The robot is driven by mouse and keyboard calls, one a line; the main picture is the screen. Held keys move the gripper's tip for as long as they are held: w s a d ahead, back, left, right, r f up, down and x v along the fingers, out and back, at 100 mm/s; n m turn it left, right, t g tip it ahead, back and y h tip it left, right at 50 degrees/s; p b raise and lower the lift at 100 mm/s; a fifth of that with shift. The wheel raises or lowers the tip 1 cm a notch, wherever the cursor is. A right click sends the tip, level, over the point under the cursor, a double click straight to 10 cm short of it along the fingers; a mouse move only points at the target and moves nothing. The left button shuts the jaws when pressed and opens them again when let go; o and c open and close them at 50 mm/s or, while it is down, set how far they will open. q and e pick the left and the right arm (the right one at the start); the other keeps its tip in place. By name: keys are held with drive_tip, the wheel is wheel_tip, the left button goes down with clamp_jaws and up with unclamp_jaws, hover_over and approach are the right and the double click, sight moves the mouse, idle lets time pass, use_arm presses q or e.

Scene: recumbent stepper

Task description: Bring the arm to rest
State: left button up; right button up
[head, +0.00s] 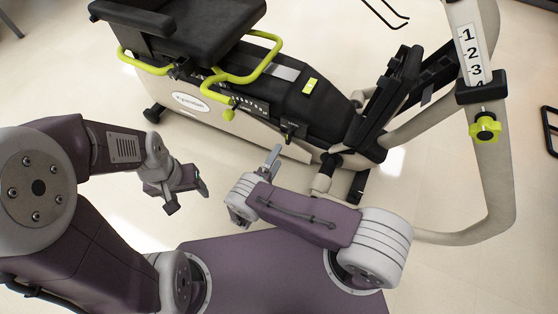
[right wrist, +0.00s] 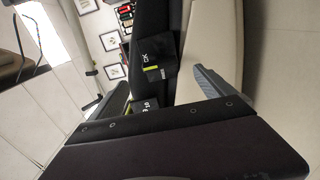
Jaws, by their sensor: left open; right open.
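A recumbent stepper (head: 310,105) with a beige frame and black rail stands across the back in the head view. My left gripper (head: 187,196) hangs over the floor, in front of the stepper's base and apart from it; it is open and empty. My right gripper (head: 256,188) is open and empty, in front of the black rail, with its arm folded over my base. In the right wrist view, the two spread fingers of my right gripper (right wrist: 163,92) show nothing held between them. The stepper's black rail and beige side (right wrist: 263,60) lie beyond them.
The stepper has a black seat (head: 195,30), yellow-green handles (head: 248,72), a black pedal (head: 385,95), and an upright post with a numbered scale (head: 470,50) and a yellow-green knob (head: 485,127). Pale floor is clear at the front right. Framed pictures (right wrist: 98,22) hang on the wall.

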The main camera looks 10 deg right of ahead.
drive_tip(key=shift+d+r, duration=0.1)
idle(0.3)
drive_tip(key=s+d+r+m+g+h+p, duration=0.1)
drive_tip(key=d+r+m+g+h+p, duration=0.15)
drive_tip(key=d+r+g, duration=0.5)
drive_tip(key=s+d+r+m+g+y+p, duration=0.2)
drive_tip(key=s+r+m+g+y, duration=0.1)
drive_tip(key=s+r+g+y, duration=0.3)
drive_tip(key=s+d+r+m+g+y+p, duration=0.2)
drive_tip(key=s+r+m+g+y, duration=0.15)
drive_tip(key=s+r, duration=0.5)
wheel_tip(320, 180, up, 44)
drive_tip(key=s+a+m+t+y+p, duration=0.1)
drive_tip(key=s+t+y+p, duration=0.1)
drive_tip(key=p, duration=3.7)
drive_tip(key=shift+s+a+f+m+t+y, duration=0.25)
drive_tip(key=shift+a+m+t+y, duration=0.15)
drive_tip(key=shift+t+y, duration=0.45)
drive_tip(key=shift+d, duration=0.1)
